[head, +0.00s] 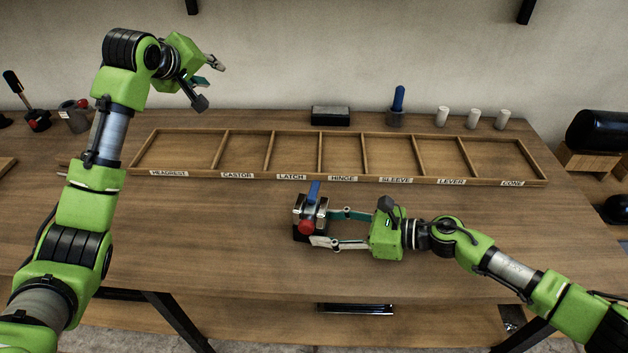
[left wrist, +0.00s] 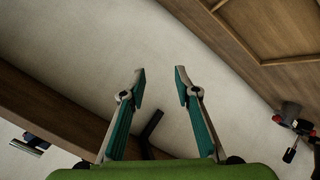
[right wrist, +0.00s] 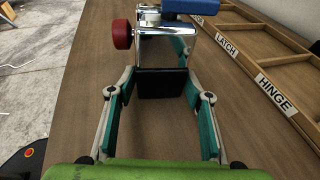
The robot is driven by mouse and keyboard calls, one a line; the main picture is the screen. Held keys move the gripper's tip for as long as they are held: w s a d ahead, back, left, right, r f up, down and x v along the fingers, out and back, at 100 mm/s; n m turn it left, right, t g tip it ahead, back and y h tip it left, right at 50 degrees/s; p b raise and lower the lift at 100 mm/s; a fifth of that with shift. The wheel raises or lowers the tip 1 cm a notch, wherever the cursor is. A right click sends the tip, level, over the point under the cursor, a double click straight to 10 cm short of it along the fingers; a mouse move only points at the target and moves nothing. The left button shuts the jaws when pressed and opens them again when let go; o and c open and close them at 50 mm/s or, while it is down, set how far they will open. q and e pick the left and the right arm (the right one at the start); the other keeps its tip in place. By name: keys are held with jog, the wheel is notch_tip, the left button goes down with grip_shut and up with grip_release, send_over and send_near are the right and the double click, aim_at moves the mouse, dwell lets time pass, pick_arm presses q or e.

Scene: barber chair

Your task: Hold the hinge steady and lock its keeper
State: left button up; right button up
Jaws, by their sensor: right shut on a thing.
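The hinge (head: 311,212) is a metal block on a dark base with a blue lever and a red knob. It stands on the table in front of the tray. In the right wrist view the hinge (right wrist: 163,50) shows its chrome body, the red knob at left and the blue part on top. My right gripper (head: 325,227) is shut on the hinge from the right, one finger on each side. My left gripper (head: 212,84) is raised above the back left of the table, open and empty, away from the hinge. I cannot tell which part is the keeper.
A wooden tray (head: 334,182) with labelled, empty compartments lies behind the hinge. A black box (head: 330,116), a blue-handled piece (head: 397,105) and white cylinders (head: 473,118) stand along the back. Tools sit at the back left. The table left of the hinge is clear.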

pick_arm(q)
jog(key=s+d+r+m+g+h, duration=0.1)
jog(key=s+d+m, duration=0.1)
jog(key=d, duration=0.5)
jog(key=s+d+r+m+g+h, duration=0.1)
jog(key=s+d, duration=0.2)
jog(key=d, duration=0.4)
jog(key=m+g, duration=0.3)
jog(key=m, duration=0.1)
send_over(314, 185)
jog(key=w+a, duration=0.1)
jog(key=w, duration=0.1)
notch_tip(314, 185, down, 3)
jog(key=s+f+m+g+y, duration=0.2)
jog(key=s+f+y, duration=0.15)
jog(key=s, duration=0.35)
jog(key=shift+h, duration=0.25)
jog(key=x, duration=1.2)
jog(key=shift+s+d+f, duration=0.1)
jog(key=shift+s+d, duration=0.15)
jog(key=shift+d, duration=0.1)
grip_shut()
